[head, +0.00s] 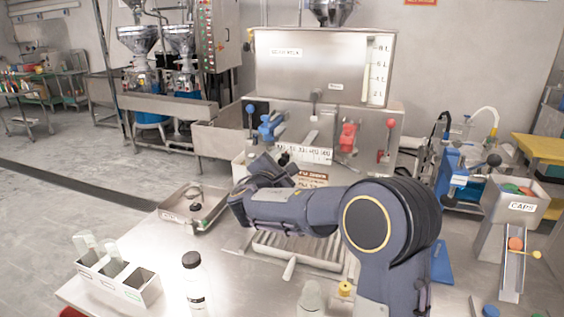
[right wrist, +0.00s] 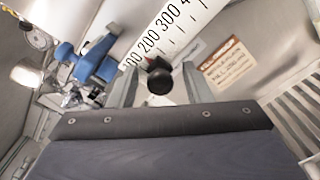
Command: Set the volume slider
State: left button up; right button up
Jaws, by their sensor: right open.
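The volume scale is a white strip with black numbers (head: 303,152) on the front of the steel machine in the head view. In the right wrist view the scale (right wrist: 172,30) runs diagonally across the top, with 200 and 300 readable. A round black knob (right wrist: 159,79), apparently the slider's, shows at the scale's low-number end. My right gripper (head: 276,168) is in front of the machine, just below the scale. In the right wrist view its open fingers (right wrist: 160,84) stand on either side of the knob; I cannot tell whether they touch it. My left gripper is out of view.
A blue clamp-like part (head: 271,125) and a red one (head: 347,136) sit on the machine front beside the scale. A steel tray (head: 172,214) lies left of my right arm. A white bottle (head: 195,285) and a bag holder (head: 145,293) stand at the front left.

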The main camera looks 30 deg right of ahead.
aim_at(327, 164)
grip_shut()
jog(key=shift+s+d+f, duration=0.1)
jog(key=shift+s+f, duration=0.05)
jog(key=s+d+b, duration=0.4)
jog(key=s, duration=0.1)
jog(key=s+d+b, duration=0.2)
jog(key=s, duration=0.1)
jog(key=shift+d+b, duration=0.35)
jog(key=shift+d, duration=0.05)
jog(key=shift+c, duration=1.2)
grip_release()
jog(key=shift+o, duration=1.2)
jog(key=shift+s+d, duration=0.1)
jog(key=shift+s, duration=0.05)
